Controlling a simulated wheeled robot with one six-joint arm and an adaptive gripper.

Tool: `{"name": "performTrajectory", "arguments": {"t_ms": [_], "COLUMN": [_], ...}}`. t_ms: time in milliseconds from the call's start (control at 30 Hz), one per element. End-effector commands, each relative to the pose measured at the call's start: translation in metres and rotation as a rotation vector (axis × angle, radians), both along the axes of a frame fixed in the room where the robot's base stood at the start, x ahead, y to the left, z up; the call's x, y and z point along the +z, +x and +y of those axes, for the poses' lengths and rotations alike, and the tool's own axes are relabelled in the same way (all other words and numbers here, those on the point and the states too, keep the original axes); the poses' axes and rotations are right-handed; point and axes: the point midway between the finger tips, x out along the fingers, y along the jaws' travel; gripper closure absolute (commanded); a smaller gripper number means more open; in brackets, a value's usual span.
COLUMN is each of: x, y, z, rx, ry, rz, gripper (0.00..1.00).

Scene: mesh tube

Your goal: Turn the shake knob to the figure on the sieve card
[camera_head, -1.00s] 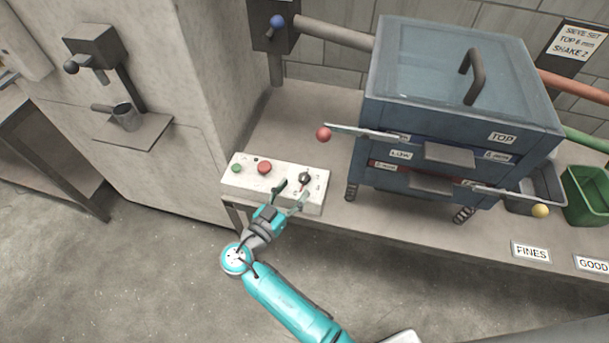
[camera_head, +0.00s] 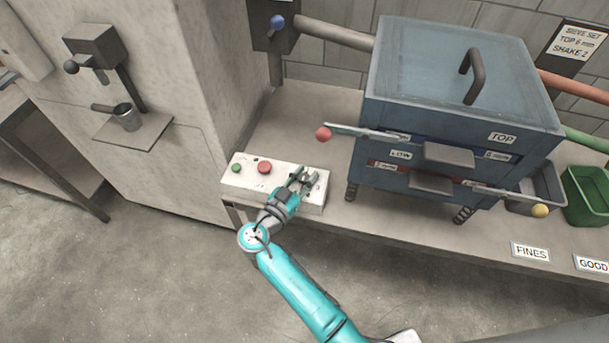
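The sieve card (camera_head: 576,51) on the back wall at upper right reads "SIEVE SET, TOP 6 mm, SHAKE 2". The control box (camera_head: 248,180) is a pale panel at the bench's front left, with a green button (camera_head: 236,168) and a red button (camera_head: 264,167). My gripper (camera_head: 304,177) is at the right end of this panel, over the place of the dark shake knob. The fingers cover most of the knob and its figures, so its setting is hidden. I cannot tell whether the fingers touch it.
The blue sieve stack (camera_head: 460,115) stands just right of the panel. Its red-ended lever (camera_head: 324,134) juts toward the panel, and a yellow-ended lever (camera_head: 540,210) sticks out lower right. A green bin (camera_head: 586,195) is at far right. The floor in front is clear.

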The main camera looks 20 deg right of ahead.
Motion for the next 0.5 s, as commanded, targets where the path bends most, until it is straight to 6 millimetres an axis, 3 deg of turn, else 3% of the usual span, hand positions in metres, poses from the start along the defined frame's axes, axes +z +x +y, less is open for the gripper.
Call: {"name": "performTrajectory", "arguments": {"t_ms": [500], "x": [-0.0003], "y": [-0.0008], "z": [-0.0013], "rx": [0.093], "ry": [0.000], "rz": [0.000], "gripper": [1.00]}}
